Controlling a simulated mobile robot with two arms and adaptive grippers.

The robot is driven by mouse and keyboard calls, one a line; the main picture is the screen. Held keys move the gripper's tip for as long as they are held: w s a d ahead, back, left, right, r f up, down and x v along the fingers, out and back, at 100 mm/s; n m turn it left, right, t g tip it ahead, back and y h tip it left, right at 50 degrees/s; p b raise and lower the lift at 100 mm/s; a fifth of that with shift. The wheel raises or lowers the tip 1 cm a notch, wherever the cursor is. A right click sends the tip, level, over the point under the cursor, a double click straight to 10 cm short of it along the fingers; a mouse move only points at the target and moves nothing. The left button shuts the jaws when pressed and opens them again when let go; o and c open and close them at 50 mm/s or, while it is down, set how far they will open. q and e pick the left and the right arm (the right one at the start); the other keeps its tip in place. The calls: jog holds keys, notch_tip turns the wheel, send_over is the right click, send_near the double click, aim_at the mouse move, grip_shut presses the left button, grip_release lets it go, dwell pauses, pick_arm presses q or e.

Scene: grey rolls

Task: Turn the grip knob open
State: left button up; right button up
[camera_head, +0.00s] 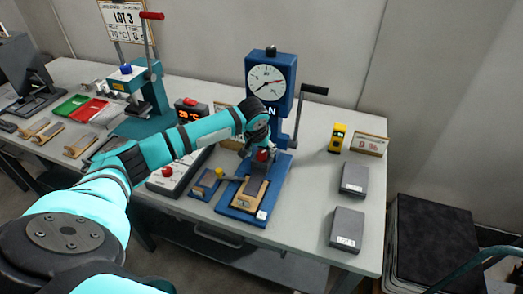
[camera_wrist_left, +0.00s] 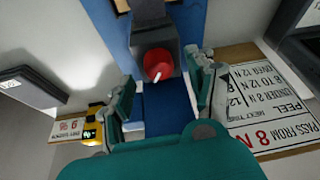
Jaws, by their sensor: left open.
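The grip knob (camera_wrist_left: 158,65) is red with a white mark and sits on a dark grey clamp block (camera_wrist_left: 150,42) of the blue tester. In the head view the red knob (camera_head: 262,155) shows below the tester's dial (camera_head: 266,82), partly hidden by my gripper. My left gripper (camera_wrist_left: 164,92) is open, its fingers apart on the left and right of the picture. The knob lies ahead, between the finger lines, and I see no contact. In the head view the left gripper (camera_head: 258,147) is right at the clamp. My right gripper is not in view.
The tester's blue base holds a wooden-edged plate (camera_head: 250,195). A black crank handle (camera_head: 313,90) sticks out right. A yellow device (camera_head: 337,138) and two grey blocks (camera_head: 346,229) stand to the right. A printed card (camera_wrist_left: 275,100) is beside the gripper. A teal press (camera_head: 145,95) stands left.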

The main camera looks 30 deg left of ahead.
pick_arm(q)
jog(key=shift+x, duration=0.85)
jog(key=shift+c, duration=0.2)
jog(key=c, duration=1.1)
